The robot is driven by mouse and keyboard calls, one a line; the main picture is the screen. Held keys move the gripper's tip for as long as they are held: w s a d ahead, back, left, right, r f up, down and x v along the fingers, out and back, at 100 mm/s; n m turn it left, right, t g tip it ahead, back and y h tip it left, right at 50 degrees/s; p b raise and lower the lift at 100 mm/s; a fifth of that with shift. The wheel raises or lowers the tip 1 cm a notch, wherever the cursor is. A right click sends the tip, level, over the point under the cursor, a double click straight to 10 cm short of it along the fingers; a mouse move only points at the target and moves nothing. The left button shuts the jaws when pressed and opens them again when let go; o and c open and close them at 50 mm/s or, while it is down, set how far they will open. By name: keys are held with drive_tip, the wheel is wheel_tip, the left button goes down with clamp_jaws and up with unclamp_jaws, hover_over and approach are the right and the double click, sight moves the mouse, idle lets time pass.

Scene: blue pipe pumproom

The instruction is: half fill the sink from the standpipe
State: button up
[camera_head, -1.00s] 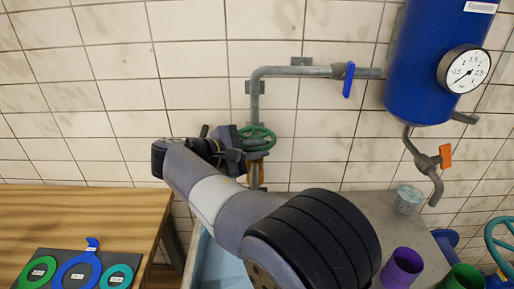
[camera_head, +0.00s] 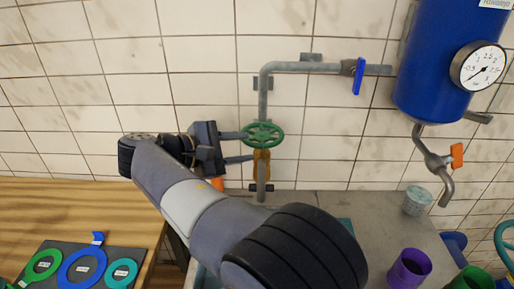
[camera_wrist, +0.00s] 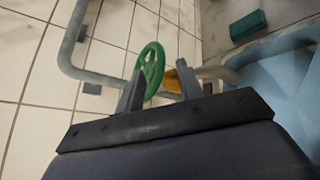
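The grey standpipe (camera_head: 263,97) runs down the tiled wall, with a green handwheel (camera_head: 263,135) on a brass valve body (camera_head: 261,163). The handwheel also shows in the wrist view (camera_wrist: 151,69). My gripper (camera_head: 243,147) is open at the left of the valve. Its two fingers point right, the upper one by the wheel's left rim and the lower one by the brass body; contact cannot be told. The space between them looks empty. The pale blue sink (camera_wrist: 275,90) shows in the wrist view; my arm mostly hides it in the head view, and its water level cannot be judged.
A blue-handled valve (camera_head: 359,76) sits on the upper pipe beside a blue tank (camera_head: 430,70) with a gauge (camera_head: 478,66). An orange-handled tap (camera_head: 457,155) hangs below. A bucket (camera_head: 417,201) and purple cup (camera_head: 408,268) stand right. A wooden bench (camera_head: 60,205) holds coloured rings.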

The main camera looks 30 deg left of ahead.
sight(266, 145)
drive_tip(key=v, duration=0.3)
drive_tip(key=shift+s+a+r, duration=0.1)
drive_tip(key=shift+s+a, duration=0.05)
drive_tip(key=shift+s, duration=0.2)
drive_tip(key=p+x, duration=0.1)
drive_tip(key=x, duration=0.8)
drive_tip(key=shift+w, duration=0.35)
drive_tip(key=shift+w+d+f, duration=0.2)
drive_tip(key=shift+w+d, duration=0.2)
drive_tip(key=shift+w, duration=0.1)
